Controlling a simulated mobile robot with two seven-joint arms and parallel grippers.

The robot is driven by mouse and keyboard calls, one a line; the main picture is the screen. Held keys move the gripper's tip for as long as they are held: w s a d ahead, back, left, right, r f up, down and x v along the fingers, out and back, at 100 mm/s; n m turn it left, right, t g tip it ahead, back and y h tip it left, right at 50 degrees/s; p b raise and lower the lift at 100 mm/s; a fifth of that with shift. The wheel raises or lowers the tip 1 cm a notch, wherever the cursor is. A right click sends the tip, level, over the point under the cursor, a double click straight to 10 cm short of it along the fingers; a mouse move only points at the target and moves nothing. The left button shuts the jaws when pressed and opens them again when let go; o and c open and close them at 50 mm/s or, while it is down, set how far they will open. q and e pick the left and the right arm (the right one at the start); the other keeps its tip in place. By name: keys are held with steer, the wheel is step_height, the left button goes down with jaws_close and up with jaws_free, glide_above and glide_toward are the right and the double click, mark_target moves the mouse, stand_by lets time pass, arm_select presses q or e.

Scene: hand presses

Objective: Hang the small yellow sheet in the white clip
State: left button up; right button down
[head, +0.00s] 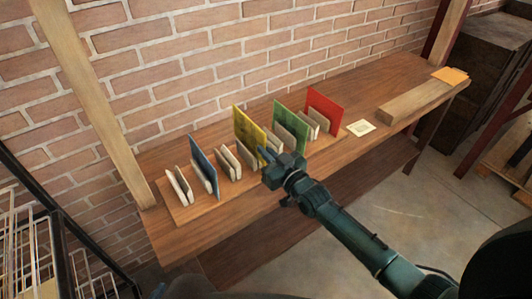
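A yellow sheet (247,124) stands upright in a slotted wooden rack (225,198) on the bench. Yellow-orange sheets (450,75) lie flat at the bench's far right end; I cannot tell which is the small yellow sheet. I cannot make out a white clip. My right gripper (264,155) is in front of the rack, close to the lower part of the upright yellow sheet. Whether it touches anything is unclear, and its fingers are too small and dark to judge. My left gripper is not in view.
Blue (203,167), green (290,122) and red (324,109) sheets stand in the rack among several beige boards (228,161). A small cream card (360,127) lies right of the rack. A long wooden block (418,98) lies farther right. A brick wall (220,50) stands behind.

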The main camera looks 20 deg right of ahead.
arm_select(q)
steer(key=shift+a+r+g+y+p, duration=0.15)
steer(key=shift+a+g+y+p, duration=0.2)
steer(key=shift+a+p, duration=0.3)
arm_select(e)
step_height(320, 180, up, 3)
steer(key=shift+r, duration=0.1)
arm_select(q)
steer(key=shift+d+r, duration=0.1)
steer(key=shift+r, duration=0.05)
arm_select(e)
steer(key=shift+s, duration=0.1)
